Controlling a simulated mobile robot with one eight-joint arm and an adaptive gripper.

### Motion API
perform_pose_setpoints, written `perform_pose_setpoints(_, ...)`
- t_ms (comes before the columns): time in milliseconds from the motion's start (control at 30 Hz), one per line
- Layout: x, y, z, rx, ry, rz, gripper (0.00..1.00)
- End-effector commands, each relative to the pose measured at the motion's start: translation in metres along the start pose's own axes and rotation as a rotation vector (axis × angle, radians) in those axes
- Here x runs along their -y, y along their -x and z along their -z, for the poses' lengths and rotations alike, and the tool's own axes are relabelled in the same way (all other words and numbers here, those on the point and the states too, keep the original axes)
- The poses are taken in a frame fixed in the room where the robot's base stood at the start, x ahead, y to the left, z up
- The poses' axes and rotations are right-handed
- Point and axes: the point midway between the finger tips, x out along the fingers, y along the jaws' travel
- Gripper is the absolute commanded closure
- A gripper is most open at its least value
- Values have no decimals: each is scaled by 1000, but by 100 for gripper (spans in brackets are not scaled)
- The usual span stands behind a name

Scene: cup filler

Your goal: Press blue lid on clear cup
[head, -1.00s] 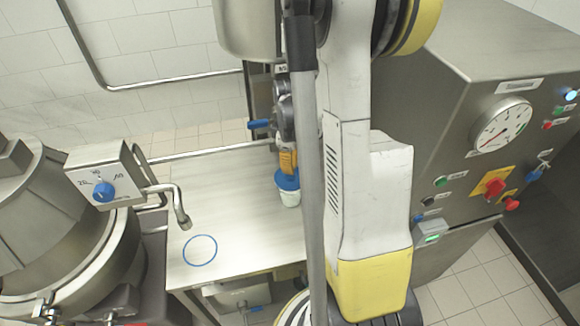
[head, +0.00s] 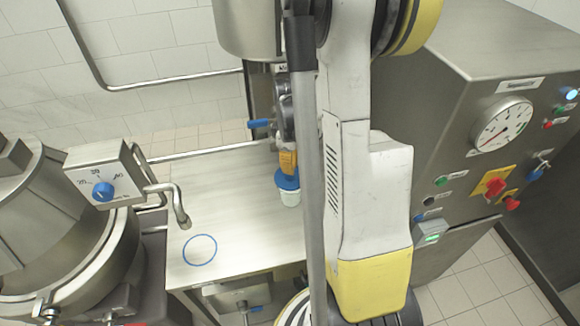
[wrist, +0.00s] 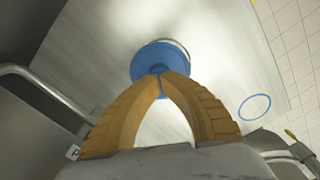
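The clear, whitish cup (head: 290,199) stands on the steel table, left of my arm in the head view. The blue lid (head: 287,183) sits over its top, and I cannot tell whether it is seated all round. In the wrist view the lid (wrist: 148,60) is a blue disc, with a pale edge of the cup (wrist: 184,46) showing past its upper right. My gripper (wrist: 161,75) has its two orange fingertips together over the middle of the lid, seemingly touching it. In the head view my gripper (head: 289,168) comes down from above, partly hidden by my arm.
The steel table (head: 235,195) has a blue ring mark (head: 200,250) and free room left of the cup. A bent spout (head: 180,205) from a dial box (head: 103,175) overhangs its left side. A control cabinet (head: 450,130) stands on the right.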

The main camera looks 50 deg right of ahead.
Motion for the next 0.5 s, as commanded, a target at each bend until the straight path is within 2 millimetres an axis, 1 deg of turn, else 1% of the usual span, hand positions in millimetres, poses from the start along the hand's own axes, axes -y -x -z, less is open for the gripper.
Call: perform_pose_setpoints(500,0,-10,0,0,0,0,100)
